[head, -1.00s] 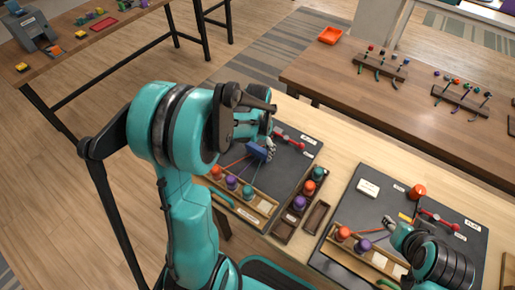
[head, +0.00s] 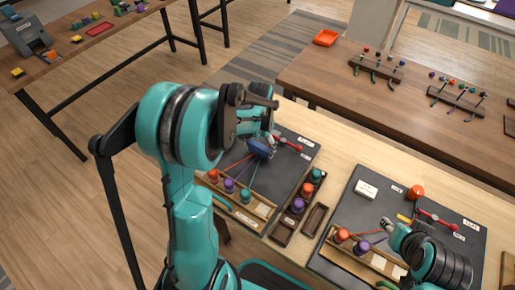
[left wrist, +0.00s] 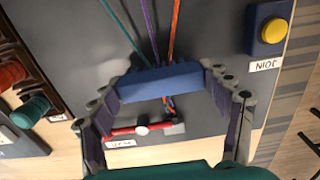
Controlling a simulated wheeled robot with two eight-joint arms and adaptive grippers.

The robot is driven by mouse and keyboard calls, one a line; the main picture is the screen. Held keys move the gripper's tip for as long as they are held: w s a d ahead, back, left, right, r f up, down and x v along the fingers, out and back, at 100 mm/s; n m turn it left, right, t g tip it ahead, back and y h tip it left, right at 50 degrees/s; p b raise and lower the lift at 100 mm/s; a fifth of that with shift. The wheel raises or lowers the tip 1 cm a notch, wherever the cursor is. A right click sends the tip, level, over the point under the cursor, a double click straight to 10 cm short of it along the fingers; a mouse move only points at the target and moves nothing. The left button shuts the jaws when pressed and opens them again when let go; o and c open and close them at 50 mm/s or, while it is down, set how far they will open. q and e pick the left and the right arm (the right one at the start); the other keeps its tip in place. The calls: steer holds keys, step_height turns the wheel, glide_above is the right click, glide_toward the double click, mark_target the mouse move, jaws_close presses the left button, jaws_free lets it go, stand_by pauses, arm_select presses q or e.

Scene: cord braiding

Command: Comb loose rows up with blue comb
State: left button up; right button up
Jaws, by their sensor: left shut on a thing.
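My left gripper (left wrist: 165,98) is shut on the blue comb (left wrist: 160,80), which lies crosswise between its fingers; the comb also shows in the head view (head: 261,147). Teal (left wrist: 120,27), purple (left wrist: 151,30) and orange (left wrist: 175,30) cords converge at the comb, which hides part of them. A short braided piece (left wrist: 169,104) shows on the other side, by the red clamp (left wrist: 140,130). I cannot tell whether the comb's teeth are between the cords. My right gripper (head: 388,222) is over the right board; its jaws are too small to read.
Orange, purple and teal bobbins (head: 229,186) stand along the left board's (head: 296,160) front rail. A bobbin tray (head: 315,217) lies between the boards. The right board (head: 345,215) holds more bobbins and a red clamp. A yellow button (left wrist: 272,31) stands beside the left board's cords.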

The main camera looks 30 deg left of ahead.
arm_select(q)
steer(key=shift+w, duration=0.2)
stand_by(0.3)
steer(key=r+p, duration=0.2)
steer(key=r, duration=0.1)
steer(key=r+p, duration=0.2)
steer(key=r, duration=0.1)
steer(key=s+r+p, duration=0.1)
steer(key=r+p, duration=0.1)
steer(key=r, duration=0.1)
steer(key=shift+r+p, duration=0.1)
steer(key=shift+p, duration=0.3)
steer(key=shift+n, duration=0.3)
steer(key=d+f, duration=0.2)
steer(key=d, duration=0.1)
steer(key=d+f+b, duration=0.1)
steer(key=d+f, duration=0.1)
steer(key=d, duration=0.1)
steer(key=s+d+f+b, duration=0.1)
steer(key=d+f, duration=0.1)
steer(key=d, duration=0.1)
steer(key=shift+s+d+f, duration=0.1)
steer(key=shift+d+f, duration=0.2)
steer(key=shift+d, duration=0.1)
steer(key=shift+s+d+f, duration=0.15)
steer(key=shift+d+f, duration=0.05)
steer(key=shift+d, duration=0.15)
